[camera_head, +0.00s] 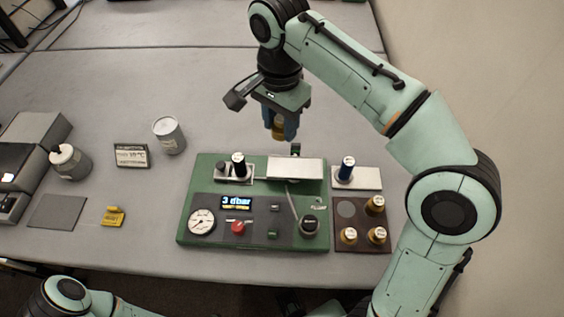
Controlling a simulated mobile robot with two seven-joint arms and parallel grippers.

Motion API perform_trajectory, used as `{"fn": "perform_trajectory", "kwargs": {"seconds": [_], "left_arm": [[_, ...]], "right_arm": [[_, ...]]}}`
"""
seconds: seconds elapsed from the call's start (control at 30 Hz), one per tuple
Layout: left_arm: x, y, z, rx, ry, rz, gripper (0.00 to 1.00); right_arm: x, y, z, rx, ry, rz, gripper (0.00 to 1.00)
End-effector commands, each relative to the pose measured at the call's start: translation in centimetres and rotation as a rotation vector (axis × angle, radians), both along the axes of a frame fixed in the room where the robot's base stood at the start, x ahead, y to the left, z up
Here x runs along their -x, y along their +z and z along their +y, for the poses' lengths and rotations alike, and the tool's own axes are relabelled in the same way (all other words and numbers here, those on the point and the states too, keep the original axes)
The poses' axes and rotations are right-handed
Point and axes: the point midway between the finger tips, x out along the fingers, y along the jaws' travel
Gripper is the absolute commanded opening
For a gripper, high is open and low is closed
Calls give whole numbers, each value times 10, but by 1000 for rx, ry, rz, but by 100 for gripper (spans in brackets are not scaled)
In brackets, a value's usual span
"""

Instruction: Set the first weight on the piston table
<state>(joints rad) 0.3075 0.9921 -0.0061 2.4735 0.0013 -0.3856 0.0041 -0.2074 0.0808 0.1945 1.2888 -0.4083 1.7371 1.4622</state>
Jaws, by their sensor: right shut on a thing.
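My right gripper (281,122) is shut on a brass weight (279,131) and holds it up behind the green apparatus (184,222). The fingers hide part of the weight. Below it, a pale metal block (295,168) sits on the back of the apparatus, with a small dark upright part (295,149) at its rear. I cannot clearly make out the piston table. A brown weight tray (360,246) at the right holds three brass weights (376,203) and has one empty round spot (346,209). My left arm shows at the bottom left; its gripper is out of view.
The apparatus has a display (237,202) reading 3 dbar, a gauge (201,221), a red knob (238,227) and a black knob (309,225). A can (169,135) stands left; the table behind is clear.

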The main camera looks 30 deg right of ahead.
Motion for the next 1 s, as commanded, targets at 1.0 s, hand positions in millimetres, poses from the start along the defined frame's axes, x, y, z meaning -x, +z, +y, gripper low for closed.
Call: {"fn": "perform_trajectory", "kwargs": {"seconds": [1.0], "left_arm": [[11,-36,0,0,0,13,43]], "right_arm": [[-1,-122,0,-2,0,-2,0]]}}
